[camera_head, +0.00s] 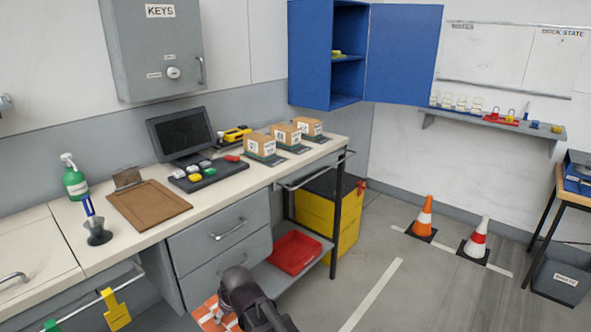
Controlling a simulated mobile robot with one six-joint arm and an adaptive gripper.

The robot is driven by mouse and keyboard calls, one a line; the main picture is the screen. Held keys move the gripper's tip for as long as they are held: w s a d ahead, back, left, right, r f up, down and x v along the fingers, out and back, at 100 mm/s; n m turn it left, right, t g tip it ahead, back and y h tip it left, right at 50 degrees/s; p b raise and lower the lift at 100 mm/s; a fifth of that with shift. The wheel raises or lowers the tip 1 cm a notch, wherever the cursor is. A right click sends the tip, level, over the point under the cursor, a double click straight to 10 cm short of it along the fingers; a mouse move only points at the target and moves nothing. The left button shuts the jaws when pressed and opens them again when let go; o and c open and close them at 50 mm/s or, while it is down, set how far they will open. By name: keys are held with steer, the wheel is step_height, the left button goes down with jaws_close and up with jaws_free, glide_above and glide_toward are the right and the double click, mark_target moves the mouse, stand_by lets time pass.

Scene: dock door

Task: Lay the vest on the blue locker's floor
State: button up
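The blue locker (308,55) hangs on the back wall at the upper middle, with its door (404,52) swung open to the right. Inside are a shelf with a small yellow item (337,54) on it and, below, the locker's floor (345,100), whose visible part looks bare. An orange cloth with pale stripes (208,314), which looks like the vest, shows at the bottom edge, partly cut off. My dark gripper (232,312) is at the bottom, right beside or over the cloth. Its fingertips are not clear, so I cannot tell whether it grips the cloth.
The workbench (150,235) holds a monitor (180,133), cartons (262,143), a clipboard (150,204) and a spray bottle (74,180). A red tray (294,253) and yellow crate (325,215) are under it.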

step_height(320, 180, up, 17)
steer(key=p, duration=1.5)
steer(key=shift+f, duration=0.2)
steer(key=shift+p, duration=0.3)
step_height(320, 180, up, 17)
steer(key=p, duration=1.7)
steer(key=shift+s+f, duration=0.1)
steer(key=shift+s, duration=0.1)
